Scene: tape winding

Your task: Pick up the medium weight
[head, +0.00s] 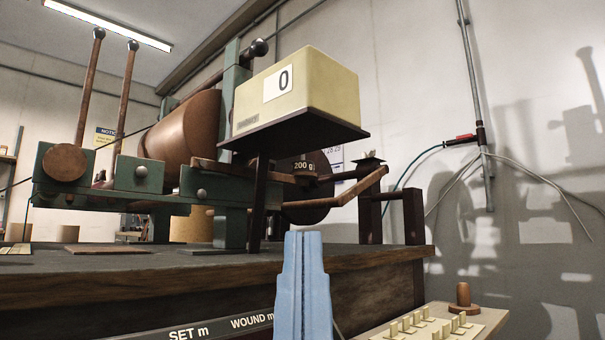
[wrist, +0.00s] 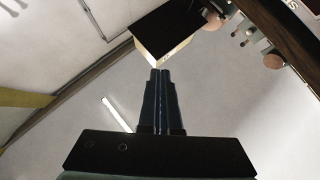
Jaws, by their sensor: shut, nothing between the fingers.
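My gripper (head: 304,242) points upward at the front edge of the bench in the head view, with its fingers together and nothing between them. In the wrist view its closed fingertips (wrist: 160,74) point toward the underside of a box. A dark round part marked "200 g" (head: 304,166) is on the machine, above and behind my gripper and apart from it. Part of it is hidden by the box's stand and a wooden lever. I cannot tell whether it is the medium weight. No other labelled weight is clear in view.
A cream counter box (head: 335,88) reading "0" stands on a dark post above my gripper; it also shows in the wrist view (wrist: 164,35). A panel (head: 440,325) with several pegs is lower right.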

